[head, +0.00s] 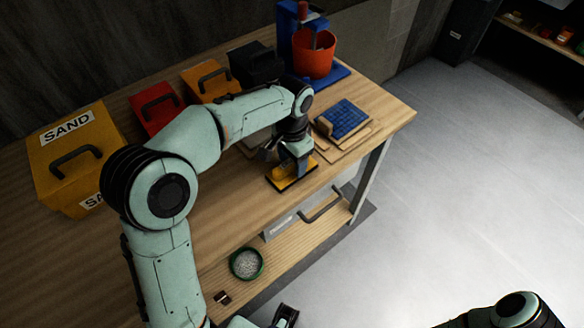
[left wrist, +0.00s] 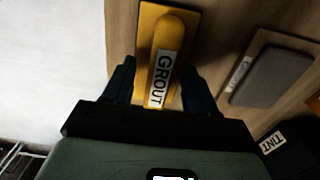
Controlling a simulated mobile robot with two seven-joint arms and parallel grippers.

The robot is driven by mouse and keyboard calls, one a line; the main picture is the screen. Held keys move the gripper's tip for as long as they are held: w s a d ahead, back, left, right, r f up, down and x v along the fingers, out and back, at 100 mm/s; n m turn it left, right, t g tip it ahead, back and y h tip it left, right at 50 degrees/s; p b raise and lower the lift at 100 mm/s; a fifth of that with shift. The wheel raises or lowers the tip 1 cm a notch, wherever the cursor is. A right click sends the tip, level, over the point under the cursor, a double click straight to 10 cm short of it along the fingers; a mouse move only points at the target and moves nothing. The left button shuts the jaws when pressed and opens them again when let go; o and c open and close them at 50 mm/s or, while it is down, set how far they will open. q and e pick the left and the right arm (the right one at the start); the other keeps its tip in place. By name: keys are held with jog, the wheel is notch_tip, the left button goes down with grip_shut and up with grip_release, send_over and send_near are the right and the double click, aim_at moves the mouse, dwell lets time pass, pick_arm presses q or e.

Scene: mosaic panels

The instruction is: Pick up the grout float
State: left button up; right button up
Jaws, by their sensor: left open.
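The grout float (head: 280,182) lies on the wooden workbench, below my left gripper (head: 297,160) in the head view. It has a yellow base and a yellow handle. In the left wrist view the float (left wrist: 162,45) shows a white GROUT label on its handle. My left gripper (left wrist: 158,78) is open, with one dark finger on each side of the handle. I cannot tell whether the fingers touch it. The gripper and wrist hide part of the float in the head view. Part of my right arm (head: 515,310) shows at the bottom right; its jaw state is unclear.
A blue mosaic panel (head: 343,118) lies on boards right of the float. Behind stand an orange bucket (head: 313,58), a red box (head: 157,107) and a yellow SAND box (head: 75,140). The left wrist view shows a grey-padded float (left wrist: 270,75) close by. A green bowl (head: 246,264) sits lower down.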

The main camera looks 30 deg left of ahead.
pick_arm(q)
jog(key=shift+f, duration=0.2)
grip_shut()
jog(key=shift+r, duration=0.1)
notch_tip(320, 180, up, 20)
jog(key=p, duration=0.4)
jog(key=shift+p, duration=0.4)
pick_arm(e)
notch_tip(320, 180, up, 6)
jog(key=w, duration=0.2)
jog(key=shift+w+f, duration=0.25)
jog(key=shift+w, duration=0.15)
pick_arm(q)
jog(key=c, duration=0.9)
grip_release()
